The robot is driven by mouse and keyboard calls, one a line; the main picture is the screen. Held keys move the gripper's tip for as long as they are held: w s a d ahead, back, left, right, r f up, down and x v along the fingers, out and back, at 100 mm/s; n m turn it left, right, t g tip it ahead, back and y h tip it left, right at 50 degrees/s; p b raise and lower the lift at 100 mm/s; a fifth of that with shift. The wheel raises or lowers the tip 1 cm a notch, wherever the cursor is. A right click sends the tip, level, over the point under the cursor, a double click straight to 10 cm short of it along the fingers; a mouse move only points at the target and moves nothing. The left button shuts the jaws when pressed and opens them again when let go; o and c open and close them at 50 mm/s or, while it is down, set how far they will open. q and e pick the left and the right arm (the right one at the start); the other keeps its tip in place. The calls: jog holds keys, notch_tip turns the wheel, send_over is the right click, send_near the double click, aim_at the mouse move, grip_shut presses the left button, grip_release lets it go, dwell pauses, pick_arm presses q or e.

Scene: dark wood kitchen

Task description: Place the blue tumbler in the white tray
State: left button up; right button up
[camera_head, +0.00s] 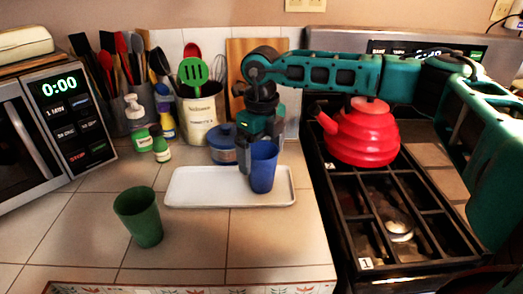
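The blue tumbler (263,168) is upright over the right part of the white tray (205,186). Its base overlaps the tray surface in view; I cannot tell whether it touches. My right gripper (259,155) comes down from above at the tumbler. One finger shows along the tumbler's left side and the other is at its upper right, partly hidden. I cannot tell whether the fingers press on it. The tray lies flat on the tiled counter. My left gripper is not in view.
A green tumbler (138,216) stands on the counter at front left. A lidded blue pot (222,143) and utensil holders stand behind the tray. A red kettle (363,132) sits on the stove at right. A microwave (48,135) is at left. Front counter tiles are clear.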

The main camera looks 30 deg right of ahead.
notch_tip(320, 180, up, 12)
jog(key=shift+r, duration=0.2)
dwell(0.4)
jog(key=shift+f, duration=0.1)
dwell(0.4)
